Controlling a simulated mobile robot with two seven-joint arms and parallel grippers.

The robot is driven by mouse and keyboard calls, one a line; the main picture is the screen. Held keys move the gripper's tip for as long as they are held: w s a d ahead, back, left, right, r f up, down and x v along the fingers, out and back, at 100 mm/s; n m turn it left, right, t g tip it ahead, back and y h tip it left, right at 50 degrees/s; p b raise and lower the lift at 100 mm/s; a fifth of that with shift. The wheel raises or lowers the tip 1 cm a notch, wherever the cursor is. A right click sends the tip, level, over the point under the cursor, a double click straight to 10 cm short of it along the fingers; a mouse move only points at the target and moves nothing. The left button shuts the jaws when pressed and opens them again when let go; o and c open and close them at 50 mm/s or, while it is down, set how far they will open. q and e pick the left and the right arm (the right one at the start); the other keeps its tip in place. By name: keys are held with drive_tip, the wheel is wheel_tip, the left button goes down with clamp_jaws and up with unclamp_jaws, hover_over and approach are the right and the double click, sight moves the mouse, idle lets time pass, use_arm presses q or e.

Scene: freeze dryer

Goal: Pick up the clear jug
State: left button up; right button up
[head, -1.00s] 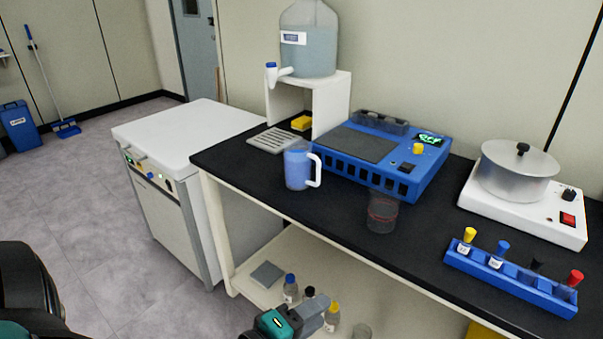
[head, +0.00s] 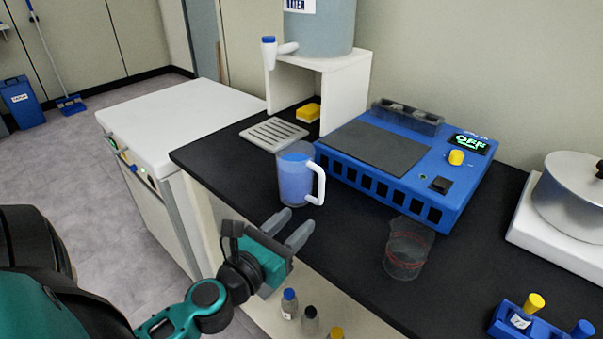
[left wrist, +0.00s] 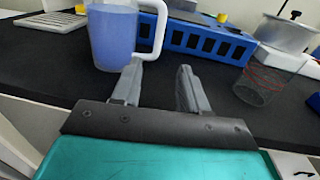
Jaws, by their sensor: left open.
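A see-through jug (head: 294,178) with a white handle and bluish contents stands upright on the black bench top. In the left wrist view the jug (left wrist: 112,38) is just beyond the left fingertip, its handle on the right. My left gripper (head: 288,226) is open and empty at the bench's front edge, in front of the jug and apart from it. Its fingers (left wrist: 160,75) point toward the handle side. A clear, empty-looking vessel (head: 408,250) with red lines stands to the right; it also shows in the left wrist view (left wrist: 262,82). My right gripper is not in view.
A blue device (head: 400,165) with an "OFF" display stands close behind the jug. A grey drip tray (head: 273,134) lies below the dispenser tap (head: 270,52). A hotplate (head: 560,225) and a blue rack (head: 540,325) are at the right. Capped bottles (head: 289,303) stand below the bench.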

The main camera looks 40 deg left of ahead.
sight(319, 195)
use_arm(q)
drive_tip(key=w+p, duration=0.1)
drive_tip(key=w, duration=0.6)
drive_tip(key=shift+p, duration=0.35)
drive_tip(key=shift+w+a+r, duration=0.1)
drive_tip(key=shift+w+a, duration=0.1)
drive_tip(key=shift+w, duration=1.1)
drive_tip(key=shift+w+a, duration=0.2)
drive_tip(key=shift+w, duration=1.05)
clamp_jaws()
drive_tip(key=shift+r, duration=0.1)
